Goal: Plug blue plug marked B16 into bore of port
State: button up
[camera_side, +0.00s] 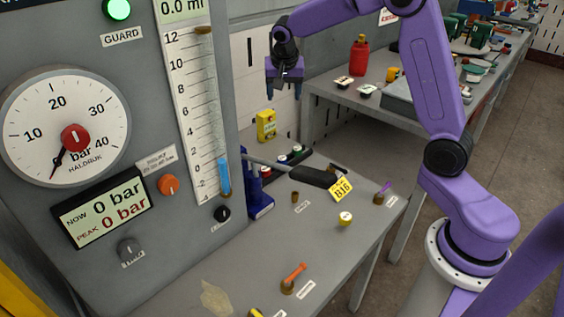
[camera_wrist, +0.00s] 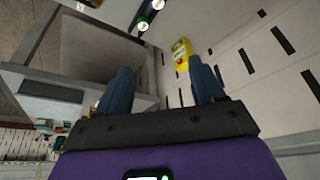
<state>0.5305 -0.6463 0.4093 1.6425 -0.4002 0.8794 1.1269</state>
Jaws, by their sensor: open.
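A yellow tag reading B16 (camera_side: 342,190) shows at the end of a black handle (camera_side: 313,177) on a grey rod; I cannot tell whether it hangs from the handle or sits behind it. No blue plug can be made out clearly by the tag. A small brown socket (camera_side: 295,197) with a label stands on the grey bench; I cannot tell whether it is the port. My gripper (camera_side: 284,95) is high above the back of the bench, fingers down, open and empty. In the wrist view its two blue fingers (camera_wrist: 160,66) are apart with nothing between them.
An orange plug (camera_side: 295,273) and a purple plug (camera_side: 385,187) stand in sockets on the bench. A blue stand (camera_side: 257,195) is beside the gauge panel (camera_side: 227,235). A red bottle (camera_side: 359,55) stands on the rear table.

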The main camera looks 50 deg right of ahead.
send_near(282, 158)
jog(key=x, duration=0.9)
dwell(0.4)
jog(key=c, duration=1.1)
